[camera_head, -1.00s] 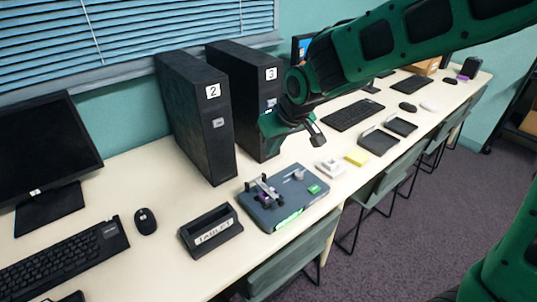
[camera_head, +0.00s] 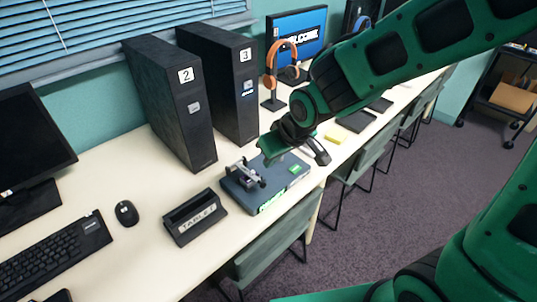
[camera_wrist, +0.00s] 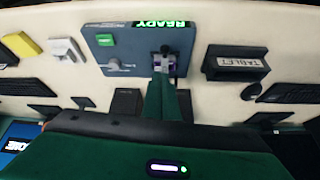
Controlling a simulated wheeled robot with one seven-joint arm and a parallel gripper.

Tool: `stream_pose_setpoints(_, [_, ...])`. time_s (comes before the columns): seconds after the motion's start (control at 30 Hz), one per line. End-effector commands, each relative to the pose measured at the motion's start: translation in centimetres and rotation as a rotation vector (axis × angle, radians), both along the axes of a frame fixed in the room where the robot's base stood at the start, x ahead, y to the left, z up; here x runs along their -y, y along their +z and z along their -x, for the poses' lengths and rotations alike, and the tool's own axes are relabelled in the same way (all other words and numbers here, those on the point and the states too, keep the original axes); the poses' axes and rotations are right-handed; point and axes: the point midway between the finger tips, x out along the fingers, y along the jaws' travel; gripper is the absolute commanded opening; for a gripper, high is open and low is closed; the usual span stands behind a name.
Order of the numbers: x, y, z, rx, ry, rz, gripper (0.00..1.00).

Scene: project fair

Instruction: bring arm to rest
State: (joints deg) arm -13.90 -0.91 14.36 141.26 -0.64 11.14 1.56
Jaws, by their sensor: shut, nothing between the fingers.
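My gripper (camera_head: 294,152) is in the head view at the end of my green arm, above the table and over the right part of a blue-grey device. It is shut with nothing in it. The device (camera_head: 283,181) has a small clamp-like fixture (camera_head: 244,174) on top and a green lit edge. In the wrist view the device (camera_wrist: 117,47) shows a lit "READY" sign and a green button, with the fixture (camera_wrist: 166,56) beside my green finger. My arm hides part of the table behind it.
A tablet holder (camera_head: 195,218), a mouse (camera_head: 126,213) and a keyboard (camera_head: 50,255) are left of the device. Computer towers 2 (camera_head: 178,110) and 3 (camera_head: 232,85), a headphone stand (camera_head: 272,85) and a monitor (camera_head: 297,40) stand behind. Chairs (camera_head: 270,251) line the front edge.

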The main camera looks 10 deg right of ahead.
Motion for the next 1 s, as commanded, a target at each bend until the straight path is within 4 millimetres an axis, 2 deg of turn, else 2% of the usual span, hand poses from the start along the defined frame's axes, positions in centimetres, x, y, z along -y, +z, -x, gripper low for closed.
stream_pose_setpoints(0.17, [0.1,0.0,0.0,-0.001,-0.001,0.001,0.0])
stream_pose_setpoints(0.27, [1.2,0.2,-0.1,-0.006,-0.025,0.01,0.0])
stream_pose_setpoints(0.37, [4.7,0.8,-0.1,-0.026,-0.094,0.038,0.0])
stream_pose_setpoints(0.47, [10.4,1.7,0.7,-0.065,-0.212,0.077,0.0])
stream_pose_setpoints(0.6, [18.9,3.0,3.9,-0.155,-0.414,0.117,0.0])
stream_pose_setpoints(0.67, [22.2,3.7,6.0,-0.198,-0.506,0.122,0.0])
stream_pose_setpoints(0.7, [24.3,4.0,7.6,-0.231,-0.568,0.122,0.0])
stream_pose_setpoints(0.8, [28.4,4.9,12.2,-0.316,-0.718,0.106,0.0])
stream_pose_setpoints(0.9, [31.0,5.5,16.6,-0.396,-0.846,0.072,0.0])
stream_pose_setpoints(1.0, [32.1,5.9,20.1,-0.46,-0.935,0.034,0.0])
